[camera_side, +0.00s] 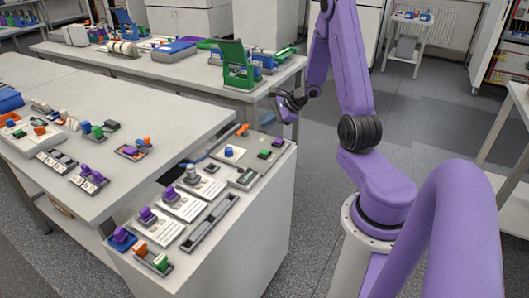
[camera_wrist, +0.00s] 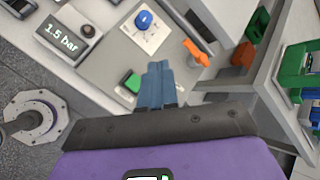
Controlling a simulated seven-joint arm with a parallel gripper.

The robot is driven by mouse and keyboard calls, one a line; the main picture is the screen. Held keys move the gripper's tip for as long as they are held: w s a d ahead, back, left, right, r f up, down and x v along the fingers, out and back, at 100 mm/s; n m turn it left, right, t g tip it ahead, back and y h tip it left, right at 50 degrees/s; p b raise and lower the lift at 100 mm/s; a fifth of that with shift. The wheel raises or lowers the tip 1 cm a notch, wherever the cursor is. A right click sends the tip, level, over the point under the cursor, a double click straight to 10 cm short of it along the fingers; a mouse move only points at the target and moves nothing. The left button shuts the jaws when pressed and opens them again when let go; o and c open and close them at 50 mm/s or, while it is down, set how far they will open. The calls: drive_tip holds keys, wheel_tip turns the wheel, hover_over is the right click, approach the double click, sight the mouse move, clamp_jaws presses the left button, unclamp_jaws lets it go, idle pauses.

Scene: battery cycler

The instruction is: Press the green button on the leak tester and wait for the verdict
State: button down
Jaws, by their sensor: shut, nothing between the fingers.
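The leak tester is a grey panel (camera_wrist: 112,62) on the near bench's right end; it also shows in the side view (camera_side: 248,156). Its green button (camera_wrist: 131,83) sits just left of my fingertips in the wrist view and also shows in the side view (camera_side: 264,154). A blue knob (camera_wrist: 143,19) stands on a white plate farther up the panel. Beside the panel a grey box has a display (camera_wrist: 61,39) reading "1.5 bar". My gripper (camera_wrist: 161,68) is shut and empty.
An orange handle (camera_wrist: 195,52) stands right of the panel in the wrist view, close to my fingers. Small fixtures and a long grey tray (camera_side: 210,222) fill the bench front. A green stand (camera_side: 237,66) is on the bench behind. Floor is open behind my gripper.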

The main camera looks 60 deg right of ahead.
sight(267, 152)
drive_tip(key=shift+f, duration=4.4)
drive_tip(key=shift+f, duration=0.1)
drive_tip(key=shift+f, duration=0.35)
drive_tip(key=shift+f, duration=0.5)
drive_tip(key=shift+r, duration=0.95)
drive_tip(key=shift+r, duration=2.5)
drive_tip(key=shift+a, duration=0.1)
